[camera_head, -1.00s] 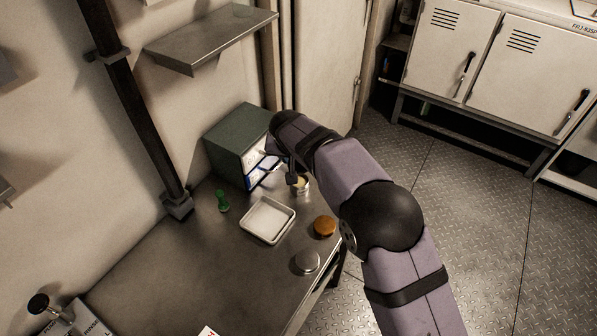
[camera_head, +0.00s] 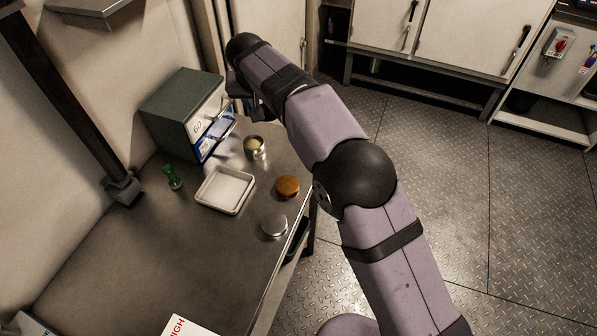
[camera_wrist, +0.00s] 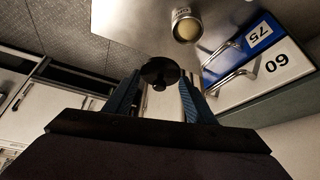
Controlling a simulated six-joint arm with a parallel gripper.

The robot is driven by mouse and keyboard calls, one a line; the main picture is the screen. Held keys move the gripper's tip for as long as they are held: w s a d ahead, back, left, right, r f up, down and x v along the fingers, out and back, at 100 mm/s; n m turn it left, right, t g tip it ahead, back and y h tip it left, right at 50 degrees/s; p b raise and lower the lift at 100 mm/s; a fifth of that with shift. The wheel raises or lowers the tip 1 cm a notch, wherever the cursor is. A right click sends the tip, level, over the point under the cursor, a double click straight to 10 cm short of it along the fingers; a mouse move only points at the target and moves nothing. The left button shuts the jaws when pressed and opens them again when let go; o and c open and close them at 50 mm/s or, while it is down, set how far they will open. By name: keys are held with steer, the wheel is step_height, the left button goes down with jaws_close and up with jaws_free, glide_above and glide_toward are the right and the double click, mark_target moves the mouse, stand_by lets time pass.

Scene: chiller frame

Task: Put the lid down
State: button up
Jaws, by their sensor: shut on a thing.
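My gripper (camera_wrist: 160,92) is shut on a dark round lid (camera_wrist: 158,70) by its small knob, seen between the blue fingers in the wrist view. The lid is held beside an open metal can (camera_wrist: 187,27), not over it. The can has pale contents and stands upright near the table's far end in the head view (camera_head: 255,148). In the head view, my arm's far end is by the drawer box, and the lid cannot be made out there.
A green drawer box (camera_head: 181,108) with labelled drawers stands behind the can. The table's near left is mostly clear.

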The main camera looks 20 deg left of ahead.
steer(key=w+d+m+b, duration=0.1)
steer(key=d+b, duration=0.8)
steer(key=b, duration=0.3)
steer(key=s+f+n, duration=0.1)
steer(key=s+d+n, duration=0.1)
steer(key=s+f+y, duration=0.1)
steer(key=s, duration=0.1)
steer(key=shift+d+f+n, duration=0.25)
steer(key=shift+f+n, duration=0.1)
steer(key=shift+n, duration=0.05)
steer(key=shift+f+b, duration=0.85)
steer(key=shift+f, duration=4.15)
steer(key=shift+f, duration=0.15)
